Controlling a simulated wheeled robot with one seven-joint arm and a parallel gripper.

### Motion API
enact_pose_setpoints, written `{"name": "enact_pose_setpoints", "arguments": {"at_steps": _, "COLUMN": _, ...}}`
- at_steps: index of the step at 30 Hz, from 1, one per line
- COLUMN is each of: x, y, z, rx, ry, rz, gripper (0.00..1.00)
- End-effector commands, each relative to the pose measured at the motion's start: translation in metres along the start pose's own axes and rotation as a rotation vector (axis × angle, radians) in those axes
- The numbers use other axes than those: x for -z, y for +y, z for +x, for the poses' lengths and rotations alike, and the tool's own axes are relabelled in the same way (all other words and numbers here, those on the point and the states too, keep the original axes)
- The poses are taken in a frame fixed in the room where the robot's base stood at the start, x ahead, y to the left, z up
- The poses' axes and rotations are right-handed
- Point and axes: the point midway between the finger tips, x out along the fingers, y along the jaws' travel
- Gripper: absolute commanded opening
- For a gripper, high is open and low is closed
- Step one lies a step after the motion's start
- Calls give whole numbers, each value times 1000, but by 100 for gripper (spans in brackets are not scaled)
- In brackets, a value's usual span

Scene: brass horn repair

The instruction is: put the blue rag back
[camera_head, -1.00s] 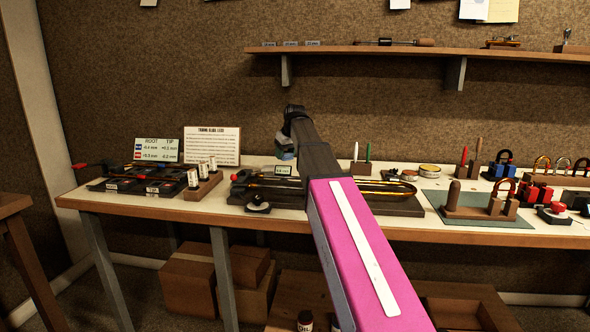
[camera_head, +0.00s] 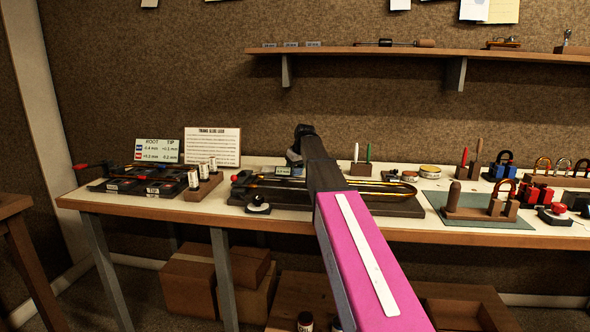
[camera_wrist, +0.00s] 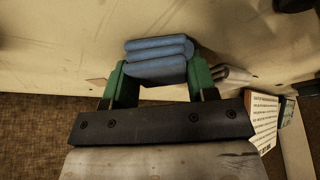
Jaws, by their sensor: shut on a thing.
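In the wrist view, the blue rag (camera_wrist: 158,60) is a small bundle of rolled or folded layers. My gripper (camera_wrist: 157,74) has green fingers, one on each side of the rag, and is shut on it. The pale bench top (camera_wrist: 60,60) shows behind the rag; I cannot tell whether the rag touches it. In the head view, my arm reaches over the middle of the bench (camera_head: 140,212) toward its back edge.
A slide-lubrication sheet (camera_head: 212,147) and a small chart (camera_head: 157,151) stand at the back left. A long brass slide in a dark tray (camera_head: 400,207) lies under my arm. Pots (camera_head: 430,171) and a green mat (camera_head: 470,218) are to the right. A shelf (camera_head: 400,50) hangs above.

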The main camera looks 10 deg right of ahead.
Motion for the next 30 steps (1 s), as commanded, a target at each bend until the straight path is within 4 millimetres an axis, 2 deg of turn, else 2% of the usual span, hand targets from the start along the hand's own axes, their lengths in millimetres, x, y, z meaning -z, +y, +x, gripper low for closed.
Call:
{"name": "enact_pose_setpoints", "arguments": {"at_steps": 16, "x": -6, "y": -1, "z": 12, "rx": 1, "ry": -6, "rz": 0, "gripper": 26}}
{"name": "enact_pose_setpoints", "arguments": {"at_steps": 17, "x": -6, "y": 0, "z": 12, "rx": 1, "ry": -7, "rz": 0, "gripper": 59}}
{"name": "enact_pose_setpoints", "arguments": {"at_steps": 18, "x": -6, "y": -1, "z": 13, "rx": 1, "ry": -8, "rz": 0, "gripper": 71}}
{"name": "enact_pose_setpoints", "arguments": {"at_steps": 25, "x": -7, "y": -1, "z": 11, "rx": 2, "ry": -13, "rz": 0, "gripper": 71}}
{"name": "enact_pose_setpoints", "arguments": {"at_steps": 27, "x": -4, "y": -1, "z": 5, "rx": 1, "ry": -13, "rz": 0, "gripper": 72}}
{"name": "enact_pose_setpoints", "arguments": {"at_steps": 28, "x": -3, "y": -1, "z": 2, "rx": 1, "ry": -12, "rz": 1, "gripper": 76}}
{"name": "enact_pose_setpoints", "arguments": {"at_steps": 30, "x": -4, "y": -1, "z": -10, "rx": 1, "ry": -10, "rz": 1, "gripper": 78}}
